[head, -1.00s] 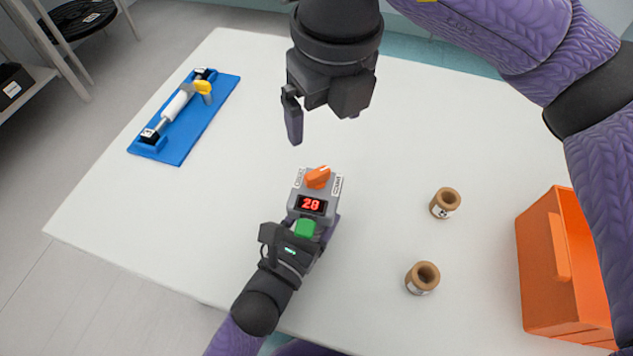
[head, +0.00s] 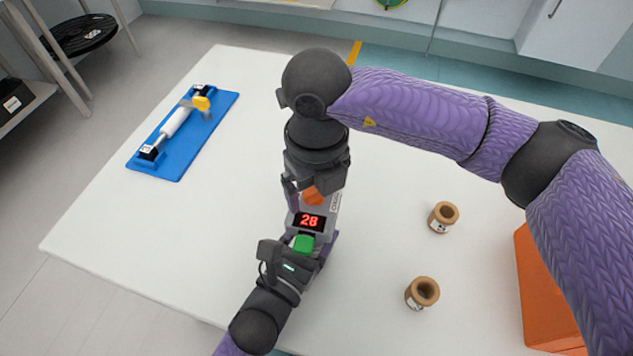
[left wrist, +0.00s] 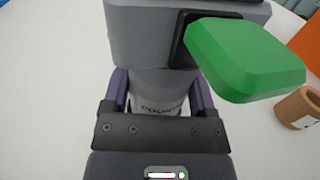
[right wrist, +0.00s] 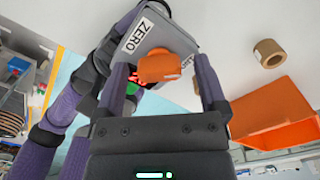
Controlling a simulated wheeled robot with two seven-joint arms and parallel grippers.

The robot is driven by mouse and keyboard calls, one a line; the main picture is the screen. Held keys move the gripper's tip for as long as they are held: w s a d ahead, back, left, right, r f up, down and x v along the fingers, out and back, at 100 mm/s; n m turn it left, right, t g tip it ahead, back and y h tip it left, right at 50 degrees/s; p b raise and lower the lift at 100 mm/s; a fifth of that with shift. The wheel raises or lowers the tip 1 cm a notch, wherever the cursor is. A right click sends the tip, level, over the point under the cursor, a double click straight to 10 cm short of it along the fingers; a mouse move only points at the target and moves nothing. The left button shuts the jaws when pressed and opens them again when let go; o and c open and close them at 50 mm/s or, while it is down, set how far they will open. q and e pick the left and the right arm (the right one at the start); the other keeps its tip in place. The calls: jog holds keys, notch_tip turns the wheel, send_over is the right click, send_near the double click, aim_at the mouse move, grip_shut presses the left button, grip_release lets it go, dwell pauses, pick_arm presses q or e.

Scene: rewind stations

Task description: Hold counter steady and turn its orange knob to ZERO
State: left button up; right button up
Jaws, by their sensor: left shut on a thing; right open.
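The grey counter (head: 325,222) stands on the white table, its red display reading 28, with a green button (head: 303,243) at its near end. Its orange knob (head: 313,196) is partly hidden under my right gripper in the head view. My left gripper (left wrist: 160,95) is shut on the counter's grey lower part below the green button. My right gripper (right wrist: 160,85) is open, with its fingers on either side of the orange knob (right wrist: 159,68); I cannot tell whether they touch it. A ZERO label (right wrist: 138,36) shows on the counter's face in the right wrist view.
Two brown spools (head: 443,217) and (head: 422,293) stand to the right of the counter. An orange bin (head: 540,300) is at the table's right, partly behind my right arm. A blue board (head: 172,160) with a roller lies at the far left.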

grip_shut()
dwell(0.3)
jog(key=n, duration=0.8)
jog(key=shift+w+r+n, duration=0.1)
jog(key=shift+n, duration=0.2)
jog(key=n, duration=0.4)
jog(key=shift+n, duration=2.6)
jog(key=shift+w, duration=0.1)
